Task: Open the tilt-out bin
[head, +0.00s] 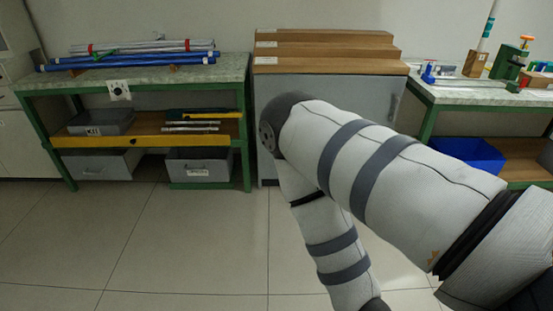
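I cannot tell for certain which thing is the tilt-out bin. A grey cabinet (330,88) with a flat front and a handle (395,106) at its right stands at the back, centre; its front looks closed. My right arm comes in from the right and hides much of the cabinet's lower front. The arm bends in front of the cabinet and runs down out of the bottom edge, so my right gripper is out of view. My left gripper is not in view either.
Stepped wooden boards (325,68) top the cabinet. A left bench (135,85) carries blue and silver rods (140,58), with grey bins (200,165) below. A right bench (480,95) holds a green device (508,62), with a blue bin (470,153) below. The tiled floor (150,240) in front is clear.

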